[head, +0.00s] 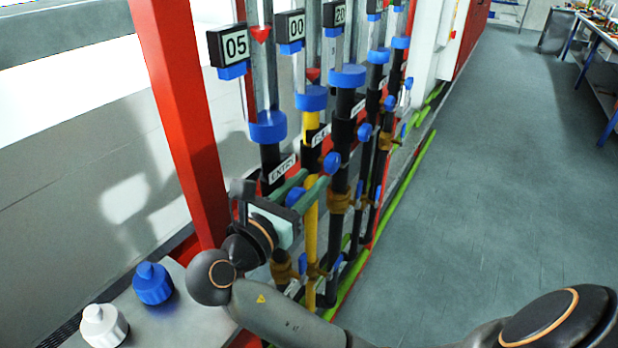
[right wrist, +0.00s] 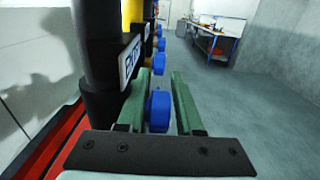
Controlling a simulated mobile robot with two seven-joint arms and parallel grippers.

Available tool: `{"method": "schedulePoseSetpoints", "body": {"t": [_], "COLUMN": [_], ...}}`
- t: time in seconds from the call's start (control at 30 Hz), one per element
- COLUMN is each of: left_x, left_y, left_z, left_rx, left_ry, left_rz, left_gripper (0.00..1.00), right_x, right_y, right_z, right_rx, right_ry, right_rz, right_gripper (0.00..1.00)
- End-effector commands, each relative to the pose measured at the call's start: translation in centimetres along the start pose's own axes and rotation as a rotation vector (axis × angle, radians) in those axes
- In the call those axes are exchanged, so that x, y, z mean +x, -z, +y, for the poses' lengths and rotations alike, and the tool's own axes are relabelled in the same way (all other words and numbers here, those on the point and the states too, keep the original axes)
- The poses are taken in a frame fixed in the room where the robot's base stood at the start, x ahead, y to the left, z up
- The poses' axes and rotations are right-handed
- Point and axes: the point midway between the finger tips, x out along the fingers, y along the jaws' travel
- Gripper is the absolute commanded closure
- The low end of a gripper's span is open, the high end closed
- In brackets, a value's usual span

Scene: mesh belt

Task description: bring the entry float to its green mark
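The entry tube is the nearest in a row of upright tubes, with an ENTRY label (head: 282,168) and a display (head: 234,45) reading 05. A red float (head: 261,34) shows high in its clear tube; I cannot make out a green mark. My right gripper (head: 300,190) is at the lower part of this tube, its green fingers pointing along the row. In the right wrist view its fingers (right wrist: 160,95) are apart, with a blue knob (right wrist: 158,112) showing between them. I cannot tell whether they touch it. My left gripper is out of view.
Neighbouring tubes with blue collars (head: 347,76) and blue knobs (head: 331,163) stand close behind. A red post (head: 178,110) rises left of my gripper. A blue bottle-like piece (head: 153,284) and a white one (head: 103,325) stand on a grey ledge. The floor at right is clear.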

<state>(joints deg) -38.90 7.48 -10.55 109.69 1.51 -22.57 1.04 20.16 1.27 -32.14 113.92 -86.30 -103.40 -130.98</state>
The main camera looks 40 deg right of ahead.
Motion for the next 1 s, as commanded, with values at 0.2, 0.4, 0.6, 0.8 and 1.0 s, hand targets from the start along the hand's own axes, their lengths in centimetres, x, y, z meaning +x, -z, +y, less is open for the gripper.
{"method": "schedulePoseSetpoints", "body": {"t": [0.2,0.4,0.6,0.8,1.0], "left_x": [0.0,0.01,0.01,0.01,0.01], "left_y": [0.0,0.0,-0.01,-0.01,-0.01], "left_z": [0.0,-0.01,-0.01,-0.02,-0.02], "left_rx": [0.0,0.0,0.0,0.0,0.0], "left_ry": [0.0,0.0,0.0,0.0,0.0], "left_rz": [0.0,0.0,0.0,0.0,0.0], "left_gripper": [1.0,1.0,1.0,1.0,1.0], "right_x": [-0.04,-0.04,-0.03,-0.02,-0.02], "right_y": [0.01,0.02,0.02,0.03,0.03], "right_z": [-0.05,-0.04,-0.05,-0.05,-0.06], "right_rx": [-0.001,-0.001,-0.001,-0.001,-0.001], "right_ry": [0.0,0.0,0.001,0.001,0.001], "right_rz": [0.0,0.0,0.0,0.001,-0.001], "right_gripper": [0.65,0.76,0.99,1.0,1.0]}}
